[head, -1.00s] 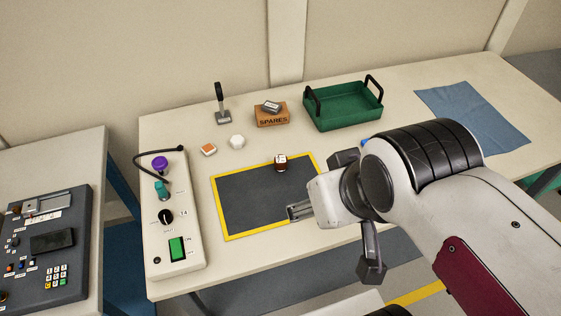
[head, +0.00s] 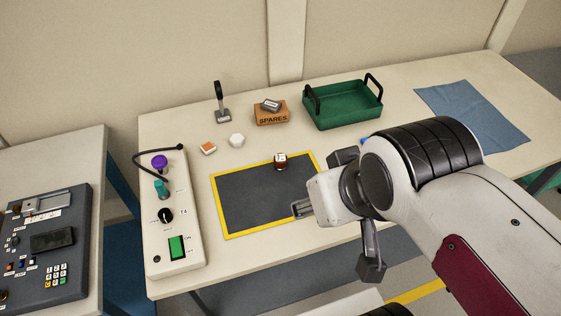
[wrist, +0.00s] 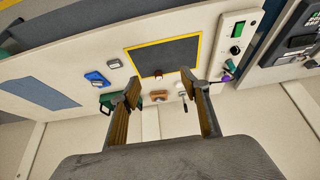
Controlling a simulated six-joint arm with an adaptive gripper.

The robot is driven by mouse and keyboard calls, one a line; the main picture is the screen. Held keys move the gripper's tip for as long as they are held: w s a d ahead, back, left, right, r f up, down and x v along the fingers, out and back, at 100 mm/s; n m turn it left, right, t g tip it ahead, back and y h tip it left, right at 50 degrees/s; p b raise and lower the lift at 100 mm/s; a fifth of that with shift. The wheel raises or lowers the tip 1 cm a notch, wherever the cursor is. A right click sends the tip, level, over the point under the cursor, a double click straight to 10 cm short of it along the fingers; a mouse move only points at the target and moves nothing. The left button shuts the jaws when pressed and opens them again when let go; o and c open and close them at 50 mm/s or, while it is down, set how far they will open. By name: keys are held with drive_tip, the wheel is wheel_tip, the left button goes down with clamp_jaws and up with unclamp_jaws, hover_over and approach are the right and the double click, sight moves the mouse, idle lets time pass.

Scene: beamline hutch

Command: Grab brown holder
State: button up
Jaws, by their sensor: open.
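The brown holder (head: 281,162) is a small dark brown piece with a white label on top. It stands on the dark mat with the yellow border (head: 250,205), near the mat's back right edge. In the wrist view the holder (wrist: 158,73) is small, at the mat's border, beyond the gap between the fingers. My gripper (head: 302,208) is over the mat's right side in the head view, in front of the holder and apart from it. In the wrist view the fingers (wrist: 160,86) are spread wide with nothing between them.
Behind the mat are an orange-topped block (head: 208,149), a white piece (head: 237,141), a SPARES box (head: 271,116), an upright-handled tool (head: 222,103) and a green tray (head: 343,108). A control panel (head: 175,220) stands left. A blue item (wrist: 97,78) lies right of the mat, mostly hidden in the head view.

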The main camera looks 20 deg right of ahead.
drive_tip(key=shift+w+d, duration=0.1)
drive_tip(key=shift+w, duration=0.05)
drive_tip(key=w+d+f+n+t+h, duration=0.15)
drive_tip(key=w+d, duration=0.25)
drive_tip(key=w, duration=0.4)
drive_tip(key=w+d+f+n+t, duration=0.1)
drive_tip(key=w+d+f, duration=0.2)
drive_tip(key=w+d, duration=0.3)
drive_tip(key=w+d+f+n+t+h, duration=0.1)
drive_tip(key=w+d+f, duration=0.15)
drive_tip(key=w, duration=0.65)
drive_tip(key=n+t+y, duration=0.2)
drive_tip(key=n+y, duration=0.1)
drive_tip(key=y, duration=0.5)
approach(280, 162)
drive_tip(key=w+d, duration=0.1)
drive_tip(key=w+f, duration=0.1)
drive_tip(key=w, duration=0.1)
drive_tip(key=w+d+f, duration=0.1)
drive_tip(key=shift+w+d, duration=0.2)
drive_tip(key=shift+d, duration=0.1)
drive_tip(key=shift+s+a+f+t+y, duration=0.25)
drive_tip(key=shift+s+a+f+y, duration=0.35)
drive_tip(key=shift+y, duration=0.25)
drive_tip(key=shift+a+r, duration=0.1)
drive_tip(key=shift+a, duration=0.05)
drive_tip(key=shift+x, duration=1.3)
drive_tip(key=shift+w+r, duration=0.1)
